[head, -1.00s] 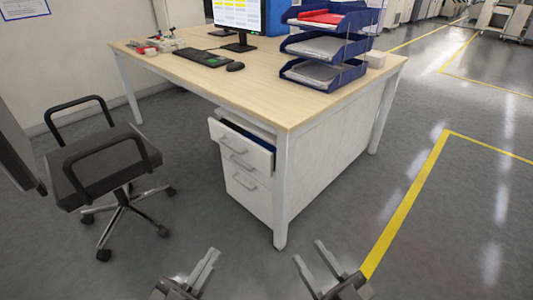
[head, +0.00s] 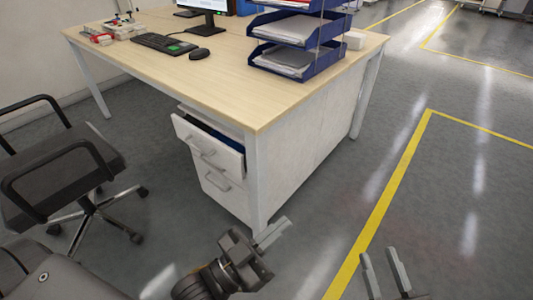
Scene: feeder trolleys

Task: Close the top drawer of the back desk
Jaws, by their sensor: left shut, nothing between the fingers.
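The back desk (head: 235,62) has a light wood top and white legs. Under it stands a white drawer unit (head: 228,193). Its top drawer (head: 207,147) is pulled out, with something dark blue inside. The drawers below it look shut. My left gripper (head: 273,234) is in front of and below the drawer unit, near the desk's front leg, shut and empty, touching no drawer. My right gripper (head: 384,272) is at the bottom right over the floor, its two fingers apart with nothing between them.
A black office chair (head: 62,165) stands left of the drawer unit. The desk's front leg (head: 256,185) is just right of the drawers. Blue paper trays (head: 297,68), a keyboard (head: 164,43) and a mouse (head: 200,53) are on the desk. The floor at right, with yellow lines, is clear.

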